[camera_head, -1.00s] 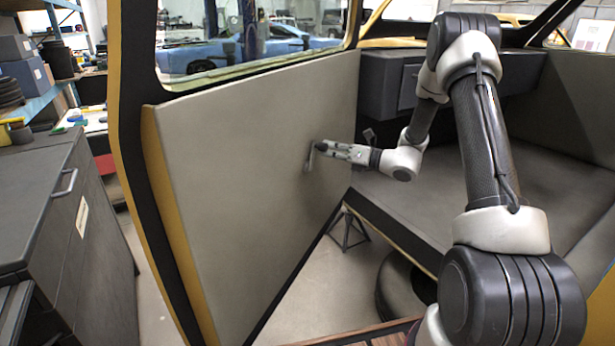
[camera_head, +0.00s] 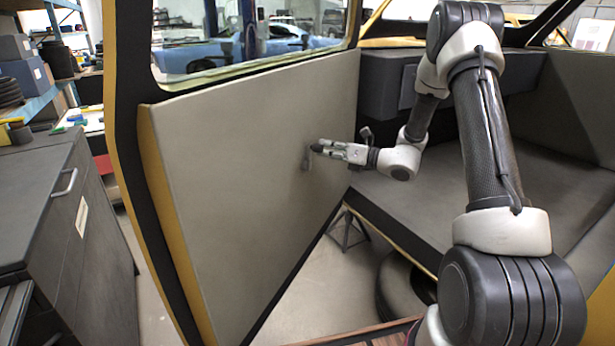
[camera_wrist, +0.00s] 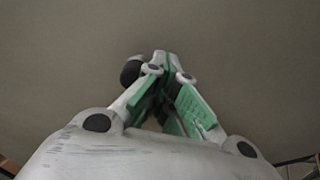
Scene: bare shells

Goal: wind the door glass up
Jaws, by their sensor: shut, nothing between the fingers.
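The door's inner panel (camera_head: 240,135) is a plain grey face with a window opening above it. A small winder crank (camera_head: 306,161) sticks out of the panel near its right side. My gripper (camera_head: 315,147) is at the crank's upper end, its fingers pointing left at the panel. In the wrist view my gripper (camera_wrist: 164,62) is shut with nothing held, and a dark round knob (camera_wrist: 130,72) lies just left of the fingertips, outside them. I cannot tell whether they touch. The glass itself is hard to make out; a blue car shows through the opening.
A grey bench seat (camera_head: 450,185) and a dark dash box (camera_head: 390,80) lie right of the door. A tyre (camera_head: 400,285) and a small stand (camera_head: 346,230) are on the floor below. A dark cabinet (camera_head: 60,230) stands outside at left.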

